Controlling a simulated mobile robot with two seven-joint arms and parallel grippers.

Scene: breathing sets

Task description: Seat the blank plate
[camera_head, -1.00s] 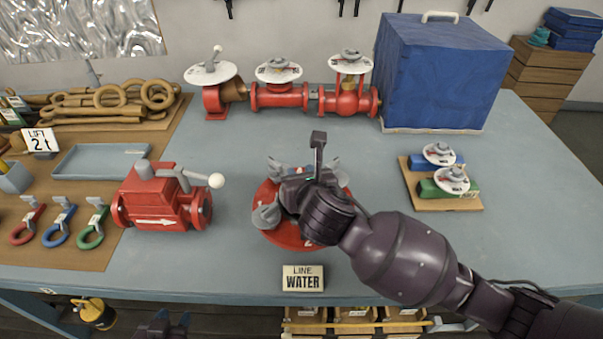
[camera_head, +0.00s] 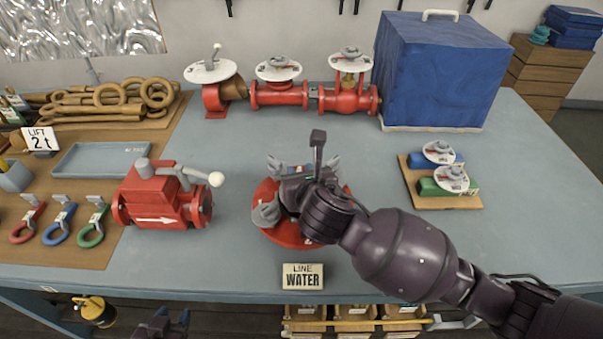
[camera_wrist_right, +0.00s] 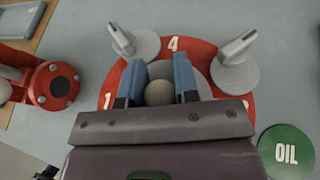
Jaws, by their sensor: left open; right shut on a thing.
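A round red base (camera_head: 290,238) numbered at its rim lies on the bench, and its 1 and 4 show in the right wrist view (camera_wrist_right: 205,50). Grey lever clamps (camera_wrist_right: 235,70) stand around its rim. In its middle is a grey disc (camera_wrist_right: 202,84) with a round grey knob (camera_wrist_right: 158,92), which looks like the blank plate. My right gripper (camera_head: 297,172) is over the base, its blue fingers (camera_wrist_right: 159,85) shut on the knob from both sides. Whether the disc is fully down cannot be told. My left gripper (camera_head: 165,322) is open and empty, low at the bottom edge.
A red valve (camera_head: 160,200) with a white-balled lever stands left of the base. A LINE WATER sign (camera_head: 303,277) is in front. A green OIL disc (camera_wrist_right: 287,152) lies right of the base. A board (camera_head: 455,202) with blue and green valves is at right.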

